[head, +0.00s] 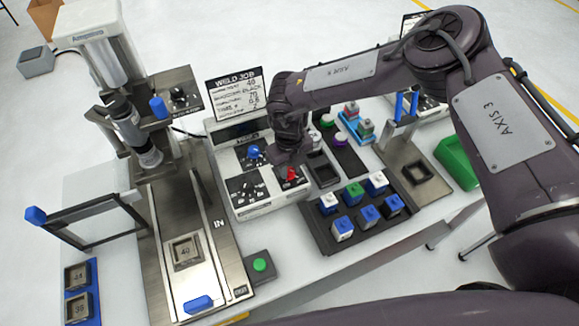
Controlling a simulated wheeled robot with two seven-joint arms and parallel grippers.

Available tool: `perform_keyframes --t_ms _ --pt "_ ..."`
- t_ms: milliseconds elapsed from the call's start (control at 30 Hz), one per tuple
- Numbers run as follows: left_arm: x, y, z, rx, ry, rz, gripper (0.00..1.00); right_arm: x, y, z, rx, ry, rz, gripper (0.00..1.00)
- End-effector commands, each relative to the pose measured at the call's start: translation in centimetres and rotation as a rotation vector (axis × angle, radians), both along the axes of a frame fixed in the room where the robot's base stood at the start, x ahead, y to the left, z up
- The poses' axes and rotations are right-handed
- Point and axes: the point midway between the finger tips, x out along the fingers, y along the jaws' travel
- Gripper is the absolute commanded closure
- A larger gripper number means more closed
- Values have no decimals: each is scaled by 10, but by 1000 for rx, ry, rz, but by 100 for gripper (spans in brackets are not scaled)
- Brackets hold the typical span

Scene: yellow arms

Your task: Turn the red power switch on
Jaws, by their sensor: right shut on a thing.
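The red power switch (291,174) is a small red knob at the right end of the front of a white weld control box (268,200). My right gripper (288,160) reaches in from the right and points down onto the switch. Its jaws are shut on the switch. The gripper hides the upper part of the switch, so its exact setting is hard to tell. My left gripper is not in view.
A blue knob (253,152) and black dials sit on the same box. A weld job card (237,92) stands behind it. A dark tray (318,229) of coloured blocks lies to the right. A green button (260,265) sits in front. A press (130,120) stands to the left.

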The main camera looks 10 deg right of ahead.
Motion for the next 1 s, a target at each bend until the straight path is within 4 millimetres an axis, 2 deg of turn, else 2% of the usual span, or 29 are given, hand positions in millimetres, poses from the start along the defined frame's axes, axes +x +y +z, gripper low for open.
perform_keyframes --t_ms 500,1000 --pt "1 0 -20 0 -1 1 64 0 0 -2 1 2 -419 98" --pt "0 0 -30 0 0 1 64 0 0 -1 -1 1 -893 98"
